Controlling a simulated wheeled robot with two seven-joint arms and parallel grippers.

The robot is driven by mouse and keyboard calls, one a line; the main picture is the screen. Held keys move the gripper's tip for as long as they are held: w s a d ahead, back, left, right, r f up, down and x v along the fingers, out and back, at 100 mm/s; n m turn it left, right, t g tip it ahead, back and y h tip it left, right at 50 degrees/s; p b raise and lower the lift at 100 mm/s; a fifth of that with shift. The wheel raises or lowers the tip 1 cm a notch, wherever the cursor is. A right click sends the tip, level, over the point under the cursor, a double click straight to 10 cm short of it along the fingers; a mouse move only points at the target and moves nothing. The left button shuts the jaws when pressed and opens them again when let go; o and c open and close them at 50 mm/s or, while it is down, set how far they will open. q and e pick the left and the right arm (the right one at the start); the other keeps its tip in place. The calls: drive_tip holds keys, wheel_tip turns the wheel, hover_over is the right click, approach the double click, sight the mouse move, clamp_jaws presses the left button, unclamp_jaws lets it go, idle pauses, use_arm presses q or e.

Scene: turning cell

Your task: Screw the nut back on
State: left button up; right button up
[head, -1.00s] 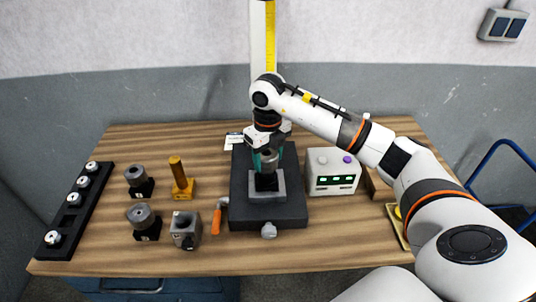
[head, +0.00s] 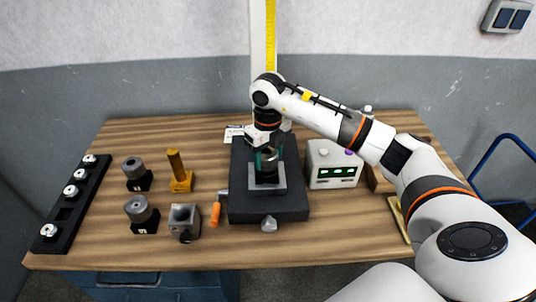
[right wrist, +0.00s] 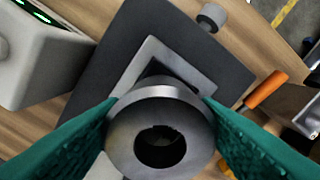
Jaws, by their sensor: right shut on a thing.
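My right gripper (head: 267,160) is over the dark fixture plate (head: 240,200) in the middle of the bench. Its teal fingers are shut on a round grey metal piece with a central hole, which I take for the nut (right wrist: 118,130). In the right wrist view the fingers (right wrist: 160,125) press it from both sides. It is above the square grey block (head: 281,181) on the plate. The wrist view shows a dark part under it, and its hole looks dark. I cannot tell whether it sits on a thread. My left gripper is not in view.
Left of the plate are an orange-handled tool (head: 215,214), a grey block with a bore (head: 184,219), a brass post (head: 176,164) and two grey cylinders on black bases. A black rack (head: 68,213) is at far left. A box with green displays (head: 331,163) is at right.

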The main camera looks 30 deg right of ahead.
drive_tip(key=shift+f+b, duration=0.5)
idle(0.8)
drive_tip(key=o, duration=1.1)
wheel_tip(320, 180, up, 7)
drive_tip(key=b, duration=0.2)
drive_tip(key=shift+r+b, duration=0.1)
drive_tip(key=shift+b, duration=0.2)
drive_tip(key=shift+r, duration=2.4)
drive_tip(key=shift+s, duration=0.1)
